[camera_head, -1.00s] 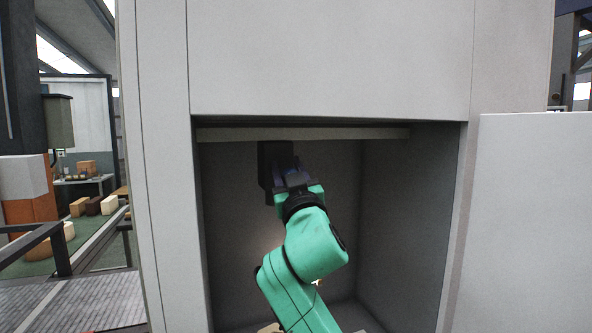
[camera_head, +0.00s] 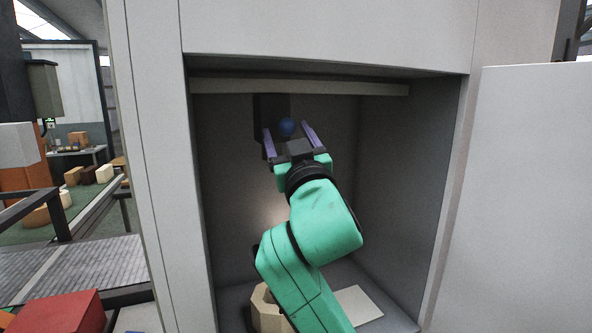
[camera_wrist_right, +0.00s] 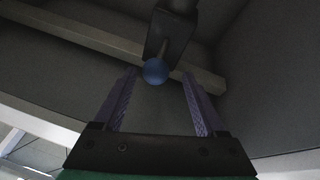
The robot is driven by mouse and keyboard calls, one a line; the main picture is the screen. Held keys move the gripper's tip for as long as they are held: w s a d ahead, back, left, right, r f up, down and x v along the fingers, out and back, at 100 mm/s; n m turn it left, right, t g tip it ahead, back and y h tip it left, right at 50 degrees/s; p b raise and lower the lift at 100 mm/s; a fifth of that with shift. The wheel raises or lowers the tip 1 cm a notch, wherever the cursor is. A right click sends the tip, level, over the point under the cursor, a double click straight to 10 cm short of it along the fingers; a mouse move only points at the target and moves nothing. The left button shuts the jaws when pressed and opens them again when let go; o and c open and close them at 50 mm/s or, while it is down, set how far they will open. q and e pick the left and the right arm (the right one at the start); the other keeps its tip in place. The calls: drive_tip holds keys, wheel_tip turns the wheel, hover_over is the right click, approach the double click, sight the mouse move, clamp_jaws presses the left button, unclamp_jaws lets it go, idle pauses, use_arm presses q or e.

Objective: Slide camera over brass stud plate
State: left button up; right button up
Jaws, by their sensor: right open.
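A dark box-shaped body (camera_head: 270,108), perhaps the camera, hangs under the rail near the top of the cabinet recess. A blue ball knob (camera_head: 287,127) shows in front of it; in the right wrist view the knob (camera_wrist_right: 155,71) sits below the dark body (camera_wrist_right: 168,35). My right gripper (camera_head: 286,135) is open, its purple-grey fingers on either side of the knob. In the wrist view the gripper (camera_wrist_right: 160,78) has the knob near its fingertips, with gaps on both sides. I cannot identify a brass stud plate. My left gripper is not in view.
The recess has close side walls, and a pale rail (camera_head: 330,88) crosses its top. A tan hollow block (camera_head: 266,312) and a pale flat plate (camera_head: 358,306) lie on its floor. A white door panel (camera_head: 530,190) stands at the right. A red block (camera_head: 62,312) is at lower left.

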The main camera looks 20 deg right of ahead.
drive_tip(key=b+v, duration=0.2)
drive_tip(key=v, duration=0.6)
drive_tip(key=shift+s+b, duration=0.25)
drive_tip(key=shift+b, duration=0.05)
drive_tip(key=shift+f, duration=0.1)
